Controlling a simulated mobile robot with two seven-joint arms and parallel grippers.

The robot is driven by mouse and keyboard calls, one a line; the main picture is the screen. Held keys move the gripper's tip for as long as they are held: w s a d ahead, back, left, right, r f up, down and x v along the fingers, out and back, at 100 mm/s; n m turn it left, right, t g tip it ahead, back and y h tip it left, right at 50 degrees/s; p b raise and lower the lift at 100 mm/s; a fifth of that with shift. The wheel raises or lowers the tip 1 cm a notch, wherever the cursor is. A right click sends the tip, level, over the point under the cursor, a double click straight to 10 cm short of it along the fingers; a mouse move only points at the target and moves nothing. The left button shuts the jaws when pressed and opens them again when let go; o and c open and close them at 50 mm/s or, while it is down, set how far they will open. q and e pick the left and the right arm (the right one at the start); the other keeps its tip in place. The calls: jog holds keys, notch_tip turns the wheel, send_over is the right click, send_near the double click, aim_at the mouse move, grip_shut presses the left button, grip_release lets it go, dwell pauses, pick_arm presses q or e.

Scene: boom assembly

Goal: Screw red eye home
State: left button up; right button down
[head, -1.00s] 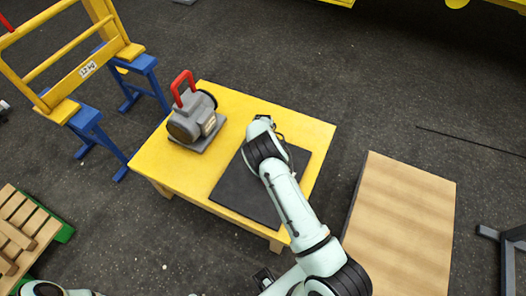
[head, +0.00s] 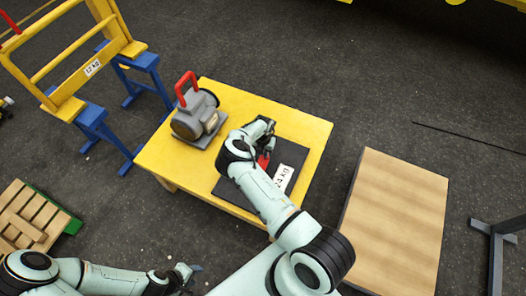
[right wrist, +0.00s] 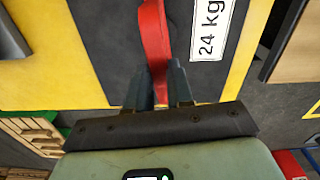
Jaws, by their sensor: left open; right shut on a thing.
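My right gripper (head: 268,150) is over the black mat on the yellow table. In the right wrist view its two fingers (right wrist: 160,85) are shut on a red curved piece (right wrist: 154,40), which I take for the red eye. A bit of this red piece (head: 263,161) shows beside the gripper in the head view. Its lower end is hidden between the fingers. A grey motor-like unit (head: 195,118) with an upright red loop (head: 187,86) stands at the table's left. My left gripper (head: 188,271) is open and empty low in the head view, away from the table.
The yellow table (head: 300,125) bears the black mat (head: 305,155) with a white "24 kg" label (head: 281,179). A wooden-topped box (head: 395,220) stands to the right. A yellow frame (head: 85,70) on blue trestles (head: 95,125) and a pallet (head: 30,215) are on the left.

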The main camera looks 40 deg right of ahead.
jog(key=shift+w+r, duration=0.25)
jog(key=shift+w, duration=0.05)
jog(key=c, duration=1)
grip_release()
jog(key=shift+s+f, duration=0.1)
jog(key=shift+s, duration=0.05)
notch_tip(320, 180, up, 13)
jog(key=shift+r, duration=0.2)
